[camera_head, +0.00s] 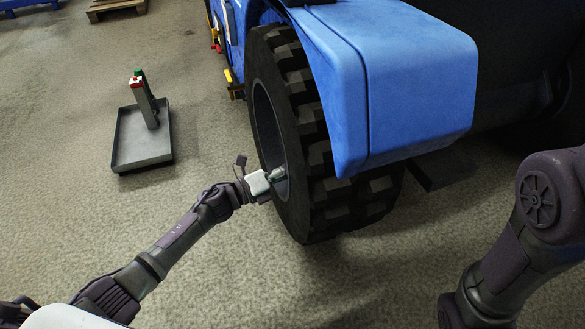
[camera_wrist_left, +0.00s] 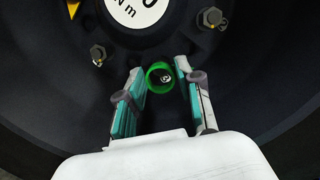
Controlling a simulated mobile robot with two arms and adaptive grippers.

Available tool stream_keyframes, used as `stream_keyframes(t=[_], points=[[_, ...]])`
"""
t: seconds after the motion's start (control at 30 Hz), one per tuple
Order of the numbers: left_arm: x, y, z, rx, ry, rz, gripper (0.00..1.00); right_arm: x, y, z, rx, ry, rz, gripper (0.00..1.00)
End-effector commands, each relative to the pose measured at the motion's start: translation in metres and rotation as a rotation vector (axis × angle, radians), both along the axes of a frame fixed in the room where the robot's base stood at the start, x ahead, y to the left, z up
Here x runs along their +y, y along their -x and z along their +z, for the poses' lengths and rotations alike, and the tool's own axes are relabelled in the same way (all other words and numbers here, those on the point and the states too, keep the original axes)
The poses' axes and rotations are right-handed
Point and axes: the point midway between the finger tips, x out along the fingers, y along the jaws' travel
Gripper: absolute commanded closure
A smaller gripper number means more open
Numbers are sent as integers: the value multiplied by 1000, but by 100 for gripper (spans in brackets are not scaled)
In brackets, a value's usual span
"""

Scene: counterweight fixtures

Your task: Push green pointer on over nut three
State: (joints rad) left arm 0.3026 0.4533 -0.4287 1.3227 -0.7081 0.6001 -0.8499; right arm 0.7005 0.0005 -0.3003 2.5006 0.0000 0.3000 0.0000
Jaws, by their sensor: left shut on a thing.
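The green pointer (camera_wrist_left: 159,77) is a ring between the fingertips of my left gripper (camera_wrist_left: 157,80) in the left wrist view. The gripper is shut on it. A small metal end shows inside the ring; I cannot tell how far the ring sits over it. In the head view my left gripper (camera_head: 276,175) reaches into the wheel (camera_head: 290,130). My right gripper is out of view.
A blue fender (camera_head: 400,85) overhangs the tyre. A grey tray (camera_head: 145,140) with an upright post stands on the floor at left, and a wooden pallet (camera_head: 115,8) lies at the back. The floor between the tray and the wheel is clear.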

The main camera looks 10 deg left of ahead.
Motion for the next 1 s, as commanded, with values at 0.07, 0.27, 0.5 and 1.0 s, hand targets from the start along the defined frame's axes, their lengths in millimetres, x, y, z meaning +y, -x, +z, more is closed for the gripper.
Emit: stream_keyframes(t=[0.07,0.27,0.5,1.0], points=[[2,0,0,-3,3,-1,84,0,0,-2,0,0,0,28],[3,-1,2,-5,6,-4,84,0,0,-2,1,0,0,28],[3,-1,2,-5,7,-4,84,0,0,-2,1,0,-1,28],[-4,-6,1,-5,5,-3,84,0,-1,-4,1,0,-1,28]])
